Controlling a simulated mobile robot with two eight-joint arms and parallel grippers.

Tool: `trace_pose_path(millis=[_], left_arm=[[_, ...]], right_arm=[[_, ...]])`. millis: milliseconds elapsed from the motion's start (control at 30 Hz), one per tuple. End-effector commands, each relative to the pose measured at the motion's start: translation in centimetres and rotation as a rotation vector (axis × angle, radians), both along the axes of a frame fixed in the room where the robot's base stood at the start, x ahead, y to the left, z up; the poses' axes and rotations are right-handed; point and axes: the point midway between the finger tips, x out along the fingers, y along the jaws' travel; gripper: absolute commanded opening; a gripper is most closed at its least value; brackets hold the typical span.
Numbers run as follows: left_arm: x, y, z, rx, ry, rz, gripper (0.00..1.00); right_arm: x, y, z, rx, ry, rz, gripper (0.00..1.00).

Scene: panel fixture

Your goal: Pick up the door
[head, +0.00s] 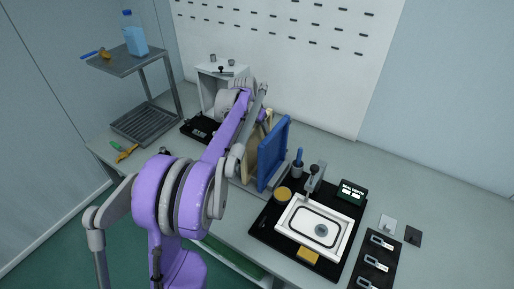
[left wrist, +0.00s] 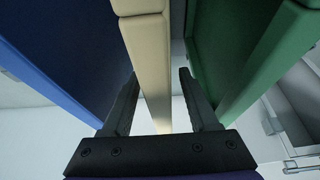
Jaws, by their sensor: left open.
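Upright panels stand side by side on the bench. A blue panel (head: 274,155) and a cream panel (head: 252,165) show in the head view. The left wrist view shows the blue panel (left wrist: 60,50) at left, the cream panel (left wrist: 150,60) in the middle and a green panel (left wrist: 240,50) at right. I cannot tell which one is the door. My left gripper (left wrist: 158,74) is open, with one finger on each side of the cream panel's edge. Contact cannot be told. In the head view my left arm hides the gripper's fingers and the green panel.
To the right, a black fixture (head: 268,221) holds a white frame (head: 291,234) with a black seal. A cup with a blue tool (head: 298,165) stands near the blue panel. A shelf stand (head: 113,64) with a blue bottle (head: 135,38) is at back left.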

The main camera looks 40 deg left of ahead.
Motion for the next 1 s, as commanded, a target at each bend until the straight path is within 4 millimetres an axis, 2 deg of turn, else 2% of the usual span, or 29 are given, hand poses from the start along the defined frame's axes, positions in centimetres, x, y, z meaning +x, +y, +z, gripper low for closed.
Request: trace_pose_path(millis=[67, 400, 1000], left_arm=[[0.01, 0.00, 0.01, 0.000, 0.000, 0.000, 0.60], [0.00, 0.00, 0.02, 0.000, 0.000, 0.000, 0.00], [-0.01, 0.00, 0.02, 0.000, 0.000, 0.000, 0.00]], right_arm=[[0.00, 0.00, 0.01, 0.000, 0.000, 0.000, 0.00], [0.00, 0.00, 0.01, 0.000, 0.000, 0.000, 0.00], [0.00, 0.00, 0.01, 0.000, 0.000, 0.000, 0.00]])
